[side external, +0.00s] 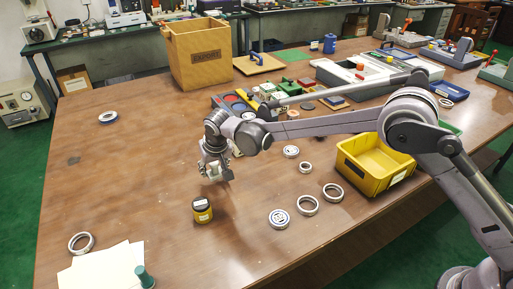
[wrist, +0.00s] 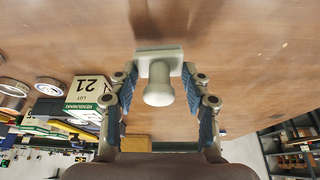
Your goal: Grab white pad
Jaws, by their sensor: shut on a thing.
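The white pad, a pale rectangular block with a rounded knob, sits between my fingers in the wrist view (wrist: 159,62). My gripper (wrist: 160,82) is shut on it, with one blue-lined finger on each side. In the side view my gripper (side external: 214,175) hangs in the air above the table, behind the dark jar with a yellow band (side external: 202,211). The pad shows there only as a small pale patch between the fingers. Its far side is hidden.
Several bearing rings lie on the table (side external: 140,200), including one at front left (side external: 81,243). A yellow bin (side external: 372,165) stands at right and a large tan box (side external: 197,54) behind. White sheets (side external: 102,268) lie in front. The left middle is mostly free.

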